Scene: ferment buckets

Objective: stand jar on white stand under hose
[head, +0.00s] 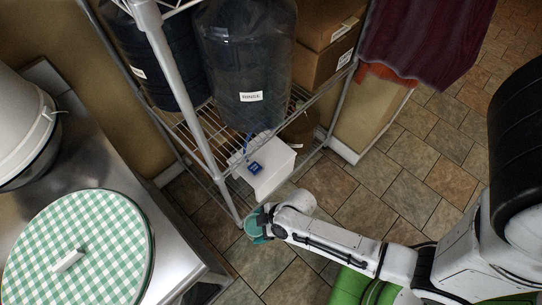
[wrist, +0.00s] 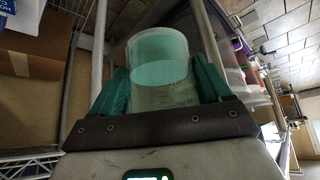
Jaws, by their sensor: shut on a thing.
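My gripper (head: 258,224) is shut on a clear jar (wrist: 160,68). In the wrist view its green fingers (wrist: 160,92) press the jar from both sides, and the jar has a pale teal look inside. In the head view the jar is hard to tell apart from the teal fingers. The white stand (head: 272,174) is a white block on the low wire shelf, up from my gripper in the picture, with a small blue item at its left side. The jar is apart from the stand.
A metal rack post (head: 185,85) stands left of the stand. Cardboard boxes (head: 325,60) sit on the upper shelf. A steel counter (head: 165,220) with a green checked round lid (head: 80,250) is at left. Tiled floor (head: 385,170) is clear at right.

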